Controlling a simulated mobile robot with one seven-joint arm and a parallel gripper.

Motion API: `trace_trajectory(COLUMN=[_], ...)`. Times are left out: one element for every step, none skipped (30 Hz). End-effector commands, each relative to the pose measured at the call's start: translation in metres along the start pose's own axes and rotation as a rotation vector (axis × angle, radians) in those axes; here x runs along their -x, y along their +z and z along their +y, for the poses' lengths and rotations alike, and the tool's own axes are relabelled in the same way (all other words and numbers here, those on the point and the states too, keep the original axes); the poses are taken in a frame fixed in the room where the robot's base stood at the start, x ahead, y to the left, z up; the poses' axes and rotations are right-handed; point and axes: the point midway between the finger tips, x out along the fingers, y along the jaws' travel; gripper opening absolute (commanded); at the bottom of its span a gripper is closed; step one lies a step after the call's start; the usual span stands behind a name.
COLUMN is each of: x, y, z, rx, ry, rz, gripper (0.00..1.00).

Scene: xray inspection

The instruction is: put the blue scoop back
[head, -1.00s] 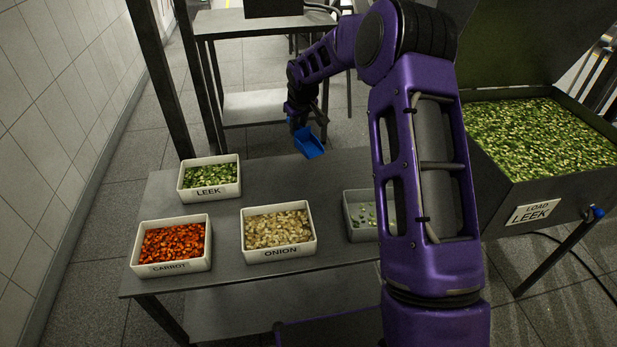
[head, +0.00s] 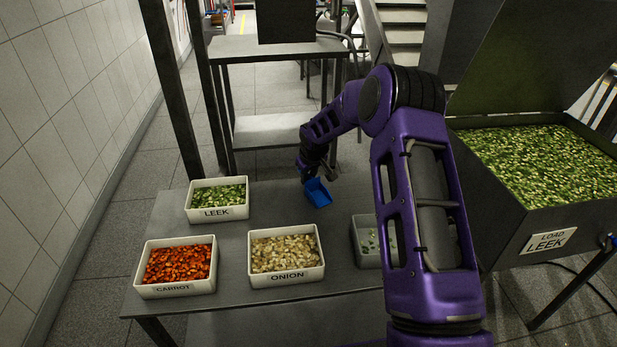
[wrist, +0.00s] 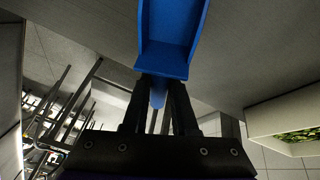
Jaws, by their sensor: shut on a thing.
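The blue scoop (head: 318,193) is near the back edge of the grey table (head: 215,313), to the right of the leek tub. My gripper (head: 307,180) is behind it and shut on its handle; the arm hides part of the hand. In the wrist view the scoop (wrist: 172,38) points away from my gripper (wrist: 158,105), with its handle between the two fingers. The scoop is at or just above the tabletop; I cannot tell if it touches.
Tubs of leek (head: 217,200), carrot (head: 178,268) and onion (head: 287,256) stand on the table. A fourth tub (head: 366,240) with a few pale green pieces is partly behind my arm. A large leek bin (head: 548,240) stands at the right. The tabletop around the scoop is clear.

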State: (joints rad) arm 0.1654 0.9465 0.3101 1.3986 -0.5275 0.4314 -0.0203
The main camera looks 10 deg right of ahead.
Motion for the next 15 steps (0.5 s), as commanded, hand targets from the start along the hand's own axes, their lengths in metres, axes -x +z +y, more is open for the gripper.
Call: trace_trajectory(x=[-0.0017,-0.0029,-0.0043,-0.0032,-0.0027,-0.0027,-0.0027,-0.0027,-0.0027,-0.0027,-0.0026,-0.0026,-0.0026,-0.0026,-0.0026], y=[0.0008,0.0013,0.0019,0.0014,0.0012,0.0013,0.0013,0.0013,0.0013,0.0013,0.0013,0.0013,0.0013,0.0013,0.0013], z=[-0.0003,-0.0006,-0.0008,-0.0006,-0.0005,-0.0005,-0.0005,-0.0005,-0.0005,-0.0005,-0.0005,-0.0005,-0.0005,-0.0005,-0.0005], rx=[0.000,0.000,0.000,0.000,0.000,0.000,0.000,0.000,0.000,0.000,0.000,0.000,0.000,0.000,0.000], ry=[0.000,0.000,0.000,0.000,0.000,0.000,0.000,0.000,0.000,0.000,0.000,0.000,0.000,0.000,0.000], rz=[0.000,0.000,0.000,0.000,0.000,-0.001,-0.001,-0.001,-0.001,-0.001,-0.001,-0.001,-0.001,-0.001,-0.001], gripper=[0.00,0.00,0.00,0.30,0.35,0.42,0.48,0.53,0.56,0.56,0.56,0.56,0.56,0.56,0.56])
